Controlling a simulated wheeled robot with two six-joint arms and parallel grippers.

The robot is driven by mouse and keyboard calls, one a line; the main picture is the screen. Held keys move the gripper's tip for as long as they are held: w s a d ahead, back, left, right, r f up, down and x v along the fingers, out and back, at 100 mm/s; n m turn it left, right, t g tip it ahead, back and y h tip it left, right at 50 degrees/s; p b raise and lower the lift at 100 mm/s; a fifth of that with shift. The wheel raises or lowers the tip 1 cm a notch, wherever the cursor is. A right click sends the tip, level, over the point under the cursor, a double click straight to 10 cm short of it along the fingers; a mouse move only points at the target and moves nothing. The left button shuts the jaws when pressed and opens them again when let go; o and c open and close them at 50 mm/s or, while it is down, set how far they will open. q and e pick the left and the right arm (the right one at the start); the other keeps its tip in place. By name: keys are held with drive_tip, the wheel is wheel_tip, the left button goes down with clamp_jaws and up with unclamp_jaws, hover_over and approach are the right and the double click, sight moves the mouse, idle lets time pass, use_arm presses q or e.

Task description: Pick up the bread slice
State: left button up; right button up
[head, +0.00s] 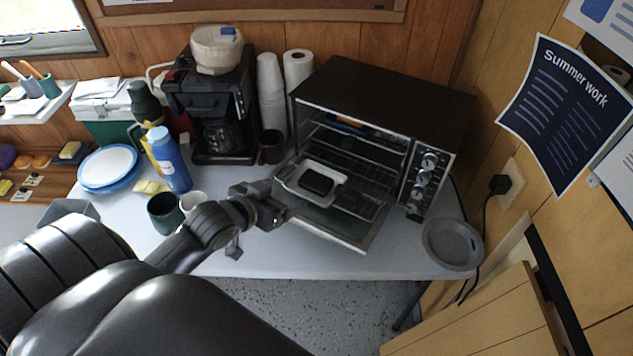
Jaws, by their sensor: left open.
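My left gripper (272,209) comes in from the left and is open, at the left edge of the toaster oven's (393,97) lowered door (345,232). Its fingers are hard to make out. A dark, rounded, slice-like piece (318,184) sits in a pale shallow tray (293,178) at the oven opening, just beyond the gripper. I cannot tell whether this piece is the bread slice. No other clear bread slice shows. My right gripper is not in view.
A dark mug (164,213) and a white cup (193,201) stand beside my left arm. A blue bottle (171,161), plates (108,166) and a coffee maker (212,107) are behind. A grey plate (453,244) lies at the table's right end.

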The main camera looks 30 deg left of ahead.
use_arm(q)
approach(315, 181)
drive_tip(key=x, duration=0.3)
drive_tip(key=shift+w+d+r, duration=0.1)
drive_tip(key=shift+r, duration=0.2)
drive_tip(key=shift+f+p+x, duration=0.15)
drive_tip(key=shift+p+x, duration=0.1)
drive_tip(key=shift+x, duration=1.15)
drive_tip(key=shift+f+p+x, duration=0.2)
drive_tip(key=shift+x, duration=1.2)
drive_tip(key=shift+s, duration=0.25)
drive_tip(key=c, duration=0.6)
wheel_tip(315, 181, up, 10)
drive_tip(key=shift+c, duration=0.2)
drive_tip(key=s+d+r+m+g+h, duration=0.5)
drive_tip(key=s+d+r+m+h, duration=0.2)
drive_tip(key=s+d, duration=0.5)
drive_tip(key=m+h, duration=0.2)
drive_tip(key=m, duration=0.1)
drive_tip(key=shift+d+r+m+h, duration=0.25)
drive_tip(key=shift+d+m+h, duration=0.05)
drive_tip(key=shift+d, duration=0.1)
